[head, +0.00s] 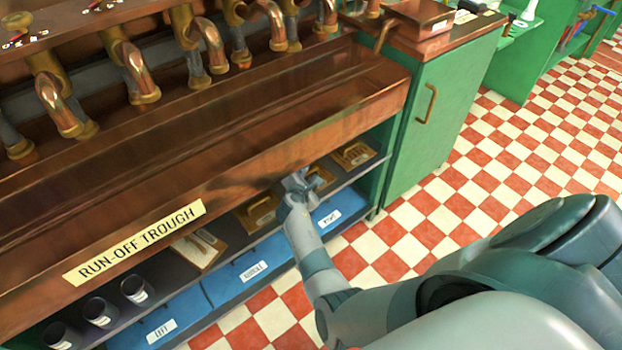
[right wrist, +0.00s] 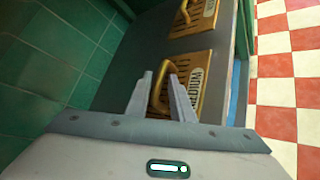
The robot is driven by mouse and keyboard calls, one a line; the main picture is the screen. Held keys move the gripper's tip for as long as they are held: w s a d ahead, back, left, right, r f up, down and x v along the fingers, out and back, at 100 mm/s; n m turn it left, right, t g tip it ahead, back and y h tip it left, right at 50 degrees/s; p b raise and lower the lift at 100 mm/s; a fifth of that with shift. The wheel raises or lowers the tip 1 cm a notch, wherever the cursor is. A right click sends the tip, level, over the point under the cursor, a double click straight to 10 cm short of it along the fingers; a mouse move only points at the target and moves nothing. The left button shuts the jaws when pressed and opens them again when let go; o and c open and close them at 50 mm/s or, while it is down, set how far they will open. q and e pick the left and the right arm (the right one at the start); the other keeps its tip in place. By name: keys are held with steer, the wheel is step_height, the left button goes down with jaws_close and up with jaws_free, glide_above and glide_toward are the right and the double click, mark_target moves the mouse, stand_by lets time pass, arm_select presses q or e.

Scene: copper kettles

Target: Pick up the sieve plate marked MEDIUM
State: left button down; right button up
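The sieve plate marked MEDIUM (right wrist: 193,75) lies on the shelf, a perforated brass-coloured plate with a curved handle. Its lettering is partly covered by a finger in the right wrist view. My right gripper (right wrist: 162,92) is open, with its fingers apart on either side of the handle (right wrist: 157,88). Contact with the handle cannot be told. In the head view my right gripper (head: 290,186) reaches in under the trough's edge and partly hides a plate (head: 322,177). My left gripper is not in view.
Other handled plates (head: 353,155) (head: 262,213) lie along the shelf; one shows in the right wrist view (right wrist: 195,18). The copper run-off trough (head: 250,150) overhangs the shelf. Blue bins (head: 225,283) sit below.

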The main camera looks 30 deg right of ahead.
jaws_close()
